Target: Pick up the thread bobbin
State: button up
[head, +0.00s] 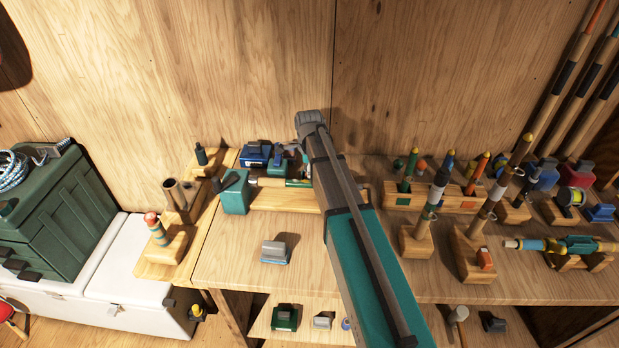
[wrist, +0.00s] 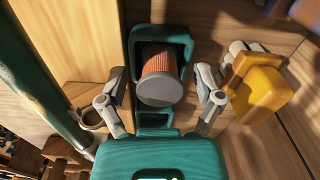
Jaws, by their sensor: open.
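The thread bobbin (wrist: 162,62) shows in the wrist view, wound with copper-brown thread and with a grey round end facing me. It sits in a teal holder (wrist: 187,47). My gripper (wrist: 161,75) is open, with one finger on the left and one on the right of the bobbin. Both fingers look apart from it, with a gap on each side. In the head view, I cannot make out the bobbin or my fingers; my arm covers the middle of the workbench.
Wooden stands fill the right side.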

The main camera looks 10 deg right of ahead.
dwell(0.5)
jog(key=c, duration=1.2)
jog(key=shift+o, duration=0.2)
jog(key=shift+r, duration=0.15)
notch_tip(320, 180, up, 10)
jog(key=p, duration=1)
